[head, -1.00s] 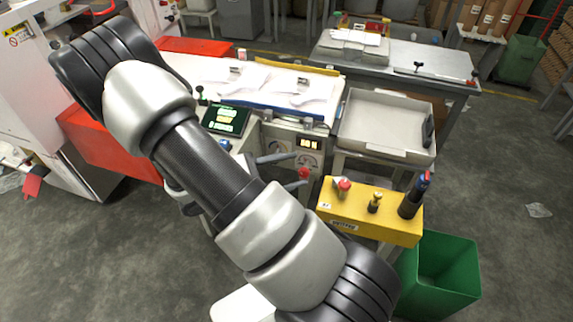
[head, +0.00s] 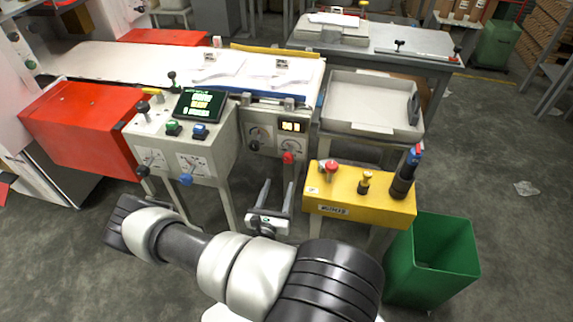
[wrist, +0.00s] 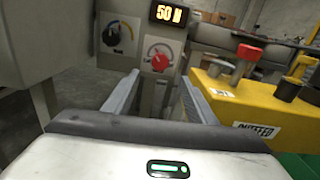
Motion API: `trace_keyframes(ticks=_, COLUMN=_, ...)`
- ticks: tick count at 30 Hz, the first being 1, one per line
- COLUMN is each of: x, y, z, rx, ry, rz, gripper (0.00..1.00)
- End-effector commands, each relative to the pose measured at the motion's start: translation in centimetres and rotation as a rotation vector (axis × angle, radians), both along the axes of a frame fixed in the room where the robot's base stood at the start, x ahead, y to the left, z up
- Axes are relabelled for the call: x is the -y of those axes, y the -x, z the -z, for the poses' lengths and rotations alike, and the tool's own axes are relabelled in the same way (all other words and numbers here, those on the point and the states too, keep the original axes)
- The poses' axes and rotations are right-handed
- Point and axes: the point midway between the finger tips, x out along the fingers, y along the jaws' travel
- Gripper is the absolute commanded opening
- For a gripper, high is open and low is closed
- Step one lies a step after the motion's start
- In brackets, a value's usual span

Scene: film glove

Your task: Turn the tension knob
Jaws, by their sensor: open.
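A grey panel under the conveyor carries a red knob (head: 288,157) on a round dial and a black knob (head: 254,146) on a second dial, beside a lit display (head: 292,127). I cannot read which is labelled tension. In the wrist view the red knob (wrist: 158,60) sits straight ahead, just below the display (wrist: 168,14) reading about 50 N; the black knob (wrist: 112,38) is to its left. My gripper (head: 278,182) is open and empty, below and in front of the panel. Its two fingers (wrist: 159,80) point at the panel, apart from the red knob.
A grey tray (head: 372,103) is behind the yellow box.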

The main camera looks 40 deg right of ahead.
Motion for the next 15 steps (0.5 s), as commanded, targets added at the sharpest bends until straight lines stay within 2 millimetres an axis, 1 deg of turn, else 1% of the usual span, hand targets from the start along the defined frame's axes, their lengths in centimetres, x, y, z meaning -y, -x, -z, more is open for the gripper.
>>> trace_keyframes(ticks=1, x=1.0, y=-0.7, z=0.2, rx=0.002, ry=0.001, rz=0.003, gripper=0.51)
trace_keyframes(ticks=9, x=5.4, y=-4.5, z=0.2, rx=0.002, ry=0.001, rz=0.003, gripper=0.51)
trace_keyframes(ticks=15, x=8.0, y=-6.7, z=0.1, rx=0.003, ry=0.0, rz=0.003, gripper=0.51)
